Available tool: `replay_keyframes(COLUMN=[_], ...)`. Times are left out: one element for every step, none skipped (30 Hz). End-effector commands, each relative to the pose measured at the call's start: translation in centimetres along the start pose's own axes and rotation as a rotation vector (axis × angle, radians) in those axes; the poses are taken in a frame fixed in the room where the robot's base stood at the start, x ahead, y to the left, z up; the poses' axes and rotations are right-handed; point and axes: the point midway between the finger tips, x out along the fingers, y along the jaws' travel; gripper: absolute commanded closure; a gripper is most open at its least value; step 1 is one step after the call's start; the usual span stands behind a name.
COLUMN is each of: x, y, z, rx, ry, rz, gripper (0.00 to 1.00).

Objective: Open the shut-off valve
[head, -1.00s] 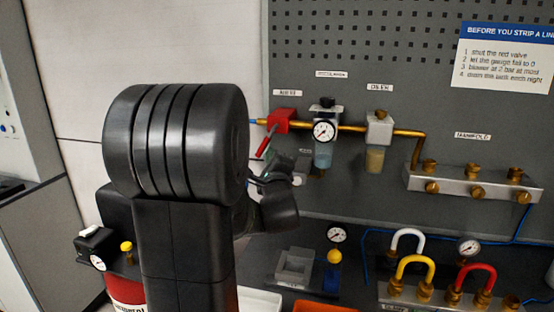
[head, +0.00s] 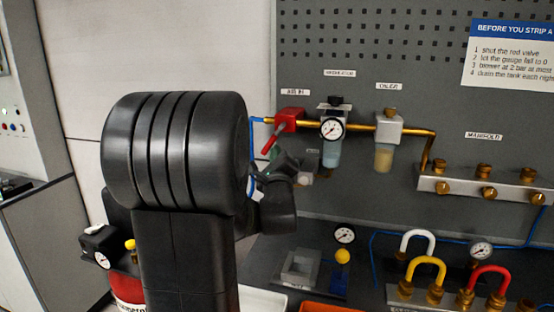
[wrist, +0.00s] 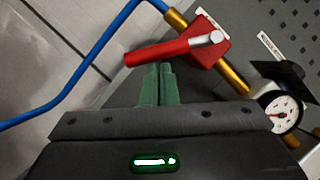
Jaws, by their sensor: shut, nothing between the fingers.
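The shut-off valve (head: 291,117) is a red block on the brass pipe under the "AIR IN" label. Its red lever (head: 271,143) slants down and to the left, at an angle to the pipe. In the wrist view the valve body (wrist: 210,50) is at the upper right, and the lever (wrist: 157,52) reaches left from a silver pivot. My gripper (wrist: 159,68) has its green fingers together and empty, with the tips at the lever's lower edge in the picture. I cannot tell whether they touch. In the head view my arm partly hides the gripper, just below the lever.
A regulator with a round gauge (head: 332,128) and an oiler (head: 388,128) sit on the same pipe to the right. A blue hose (wrist: 85,75) joins the valve from the left. A manifold (head: 478,186) is farther right. Coloured hose loops stand on the bench below.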

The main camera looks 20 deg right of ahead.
Motion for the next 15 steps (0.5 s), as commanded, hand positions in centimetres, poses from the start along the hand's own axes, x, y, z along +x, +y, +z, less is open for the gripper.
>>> replay_keyframes(x=[0.0, 0.0, 0.0, 0.1, 0.1, 0.1, 0.1, 0.2, 0.2, 0.3, 0.3, 0.4, 0.5, 0.6, 0.7], y=[0.3, 0.4, 0.5, 0.5, 0.6, 0.8, 0.9, 1.0, 1.2, 1.3, 1.4, 1.5, 1.6, 1.6, 1.6], z=[0.0, 0.0, 0.1, 0.2, 0.2, 0.3, 0.4, 0.5, 0.7, 0.8, 0.9, 1.2, 1.4, 1.5, 1.7], rx=[0.024, 0.042, 0.058, 0.070, 0.084, 0.104, 0.121, 0.138, 0.165, 0.188, 0.213, 0.248, 0.275, 0.300, 0.294], ry=[-0.004, -0.004, -0.005, -0.005, -0.006, -0.006, -0.006, -0.008, -0.008, -0.007, -0.009, -0.009, -0.010, -0.010, -0.009], rz=[-0.012, -0.021, -0.029, -0.035, -0.041, -0.050, -0.058, -0.068, -0.080, -0.090, -0.102, -0.118, -0.130, -0.142, -0.141], gripper=[1.00, 1.00, 1.00, 1.00, 1.00, 1.00, 1.00, 1.00, 1.00, 1.00, 1.00, 1.00, 1.00, 1.00, 1.00])
